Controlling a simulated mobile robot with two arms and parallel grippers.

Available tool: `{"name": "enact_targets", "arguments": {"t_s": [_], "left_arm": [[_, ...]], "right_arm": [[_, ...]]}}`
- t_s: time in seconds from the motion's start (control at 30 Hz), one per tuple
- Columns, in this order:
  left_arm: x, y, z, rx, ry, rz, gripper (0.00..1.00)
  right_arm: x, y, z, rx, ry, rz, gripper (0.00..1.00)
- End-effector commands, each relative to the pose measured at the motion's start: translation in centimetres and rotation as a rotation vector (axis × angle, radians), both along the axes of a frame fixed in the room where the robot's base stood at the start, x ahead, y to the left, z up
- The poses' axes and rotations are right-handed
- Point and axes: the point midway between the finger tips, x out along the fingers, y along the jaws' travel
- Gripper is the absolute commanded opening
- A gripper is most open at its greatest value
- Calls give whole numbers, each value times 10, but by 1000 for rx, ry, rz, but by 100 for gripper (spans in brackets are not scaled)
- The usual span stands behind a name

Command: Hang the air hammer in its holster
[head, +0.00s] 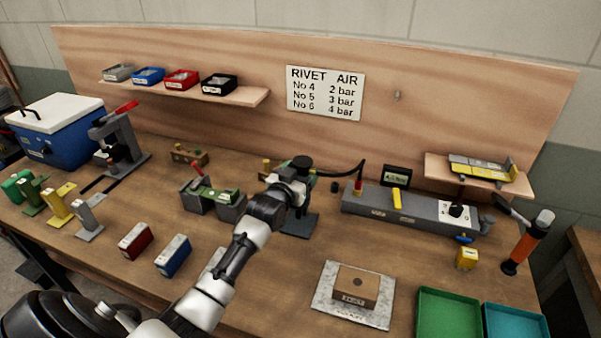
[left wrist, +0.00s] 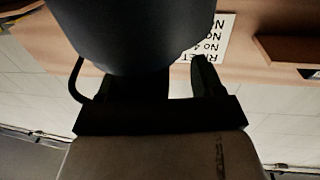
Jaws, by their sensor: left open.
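My left arm reaches to the middle of the bench in the head view. Its gripper (head: 300,178) is beside a dark, round-topped tool (head: 302,162), which I take to be the air hammer. A black hose runs from near it to the right. The tool stands over a dark stand with a flat base (head: 300,226), possibly the holster; my wrist hides much of both. In the left wrist view a large dark cylinder (left wrist: 135,35) lies in front of the open left gripper (left wrist: 160,80), overlapping the space between the fingers. Contact cannot be told. My right gripper is out of view.
A grey manifold (head: 415,208) stands right of the gripper. A green-topped fixture (head: 212,198) is to its left. A boxed block on a plate (head: 355,288), green tray (head: 447,315) and orange tool (head: 526,247) are at the right. Bare bench lies around the stand's front.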

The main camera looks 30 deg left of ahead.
Motion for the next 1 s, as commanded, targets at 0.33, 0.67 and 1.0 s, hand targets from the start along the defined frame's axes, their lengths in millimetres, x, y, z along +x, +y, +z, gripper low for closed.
{"name": "enact_targets", "arguments": {"t_s": [0.33,0.67,1.0], "left_arm": [[-25,-3,0,-4,-5,-2,69],[-84,-6,-2,-2,-1,-1,69],[-107,-6,-2,-2,2,1,69]], "right_arm": [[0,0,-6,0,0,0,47],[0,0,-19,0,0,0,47],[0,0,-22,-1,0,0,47]]}}
